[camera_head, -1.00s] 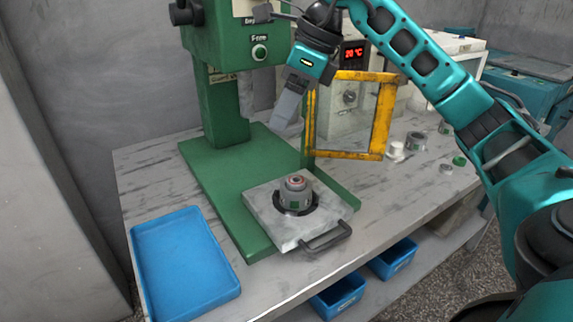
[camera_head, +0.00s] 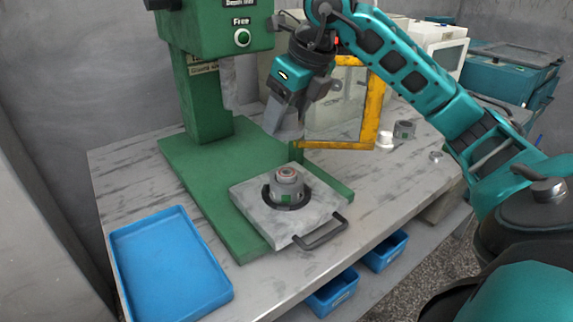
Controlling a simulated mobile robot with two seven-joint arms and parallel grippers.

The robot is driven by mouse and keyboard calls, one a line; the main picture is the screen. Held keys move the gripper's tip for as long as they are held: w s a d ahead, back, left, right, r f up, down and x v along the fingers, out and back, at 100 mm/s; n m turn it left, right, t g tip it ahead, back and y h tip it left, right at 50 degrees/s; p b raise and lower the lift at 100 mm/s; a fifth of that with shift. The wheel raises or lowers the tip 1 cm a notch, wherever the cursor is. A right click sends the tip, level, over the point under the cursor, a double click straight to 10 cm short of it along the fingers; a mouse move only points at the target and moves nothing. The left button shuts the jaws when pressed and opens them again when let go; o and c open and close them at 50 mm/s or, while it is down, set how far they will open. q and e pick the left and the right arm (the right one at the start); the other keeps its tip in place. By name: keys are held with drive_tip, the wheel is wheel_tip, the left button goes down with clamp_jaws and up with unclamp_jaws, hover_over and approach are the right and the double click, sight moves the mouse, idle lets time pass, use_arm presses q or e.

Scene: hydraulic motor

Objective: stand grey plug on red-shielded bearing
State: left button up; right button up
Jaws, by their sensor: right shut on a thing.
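My right gripper (camera_head: 281,124) points down behind and above the grey motor housing. It is shut on a grey piece, probably the grey plug (camera_head: 291,127), mostly hidden by the fingers. The red-shielded bearing (camera_head: 287,172) shows as a small reddish ring on top of the grey housing (camera_head: 287,189). The housing stands upright in a dark ring on a metal plate with a handle (camera_head: 312,221). A gap separates the gripper from the bearing. My left gripper is not in view.
The green press (camera_head: 205,105) rises behind the plate. A yellow-framed guard (camera_head: 372,112) stands close right of my gripper. A blue tray (camera_head: 170,268) lies at the left. A white part (camera_head: 385,139) and a grey cylinder (camera_head: 404,130) stand at the right rear.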

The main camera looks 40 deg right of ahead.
sight(287, 131)
wheel_tip(287, 131, down, 4)
drive_tip(key=shift+r+b, duration=0.15)
drive_tip(key=shift+b, duration=0.25)
drive_tip(key=shift+f, duration=0.55)
wheel_tip(287, 131, down, 3)
drive_tip(key=shift+f+b, duration=0.1)
drive_tip(key=shift+b, duration=0.55)
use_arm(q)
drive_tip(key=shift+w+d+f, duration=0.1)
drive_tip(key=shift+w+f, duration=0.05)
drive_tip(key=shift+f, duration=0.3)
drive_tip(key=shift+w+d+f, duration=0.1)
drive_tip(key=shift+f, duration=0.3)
use_arm(e)
drive_tip(key=shift+f, duration=0.15)
drive_tip(key=shift+f, duration=0.15)
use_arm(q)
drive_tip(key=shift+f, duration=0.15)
use_arm(e)
drive_tip(key=o, duration=1.5)
